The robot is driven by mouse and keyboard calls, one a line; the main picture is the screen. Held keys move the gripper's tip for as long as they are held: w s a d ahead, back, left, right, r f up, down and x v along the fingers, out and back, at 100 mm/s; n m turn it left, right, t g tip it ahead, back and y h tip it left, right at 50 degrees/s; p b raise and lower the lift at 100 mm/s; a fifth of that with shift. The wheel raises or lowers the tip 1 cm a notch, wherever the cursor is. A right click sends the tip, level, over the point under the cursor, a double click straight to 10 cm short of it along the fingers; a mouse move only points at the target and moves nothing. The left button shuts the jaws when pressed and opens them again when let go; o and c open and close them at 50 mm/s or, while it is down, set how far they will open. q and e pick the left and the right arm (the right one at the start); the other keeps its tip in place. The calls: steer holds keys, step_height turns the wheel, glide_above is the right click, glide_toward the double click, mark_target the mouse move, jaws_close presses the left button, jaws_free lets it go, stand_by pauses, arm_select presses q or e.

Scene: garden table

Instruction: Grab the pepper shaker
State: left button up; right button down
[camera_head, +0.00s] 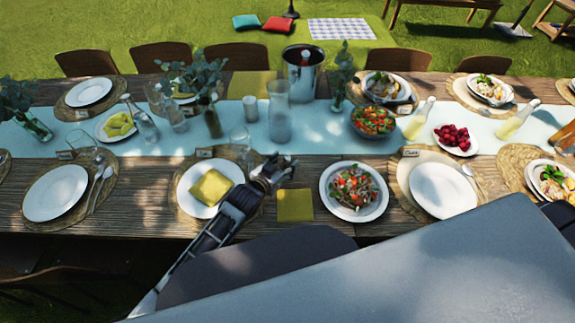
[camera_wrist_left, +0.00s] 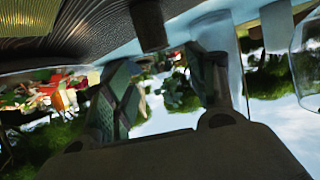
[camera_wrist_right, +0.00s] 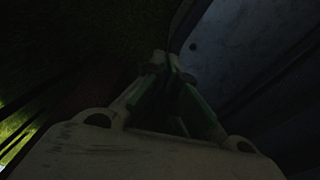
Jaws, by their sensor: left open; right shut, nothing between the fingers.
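A dark, short cylinder (camera_wrist_left: 148,24), which looks like the pepper shaker, shows in the left wrist view, where the scene appears upside down. It stands on the table between the lines of my left fingers, apart from them. In the head view I cannot make it out clearly beside my left gripper (camera_head: 280,170). That gripper is open and empty, low over the near half of the table, between the plate with the yellow napkin (camera_head: 211,187) and the salad plate (camera_head: 353,190). My right gripper (camera_wrist_right: 168,65) is shut and empty in a dark area, seen only in its wrist view.
A glass carafe (camera_head: 278,115), a white candle-like cylinder (camera_head: 250,108) and a drinking glass (camera_head: 239,139) stand beyond or left of my left gripper. A salad bowl (camera_head: 372,122) is to the right. A yellow napkin (camera_head: 294,205) lies nearer.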

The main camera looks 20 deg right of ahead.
mark_target(286, 161)
arm_select(q)
steer(key=shift+x, duration=1.85)
steer(key=c, duration=1.2)
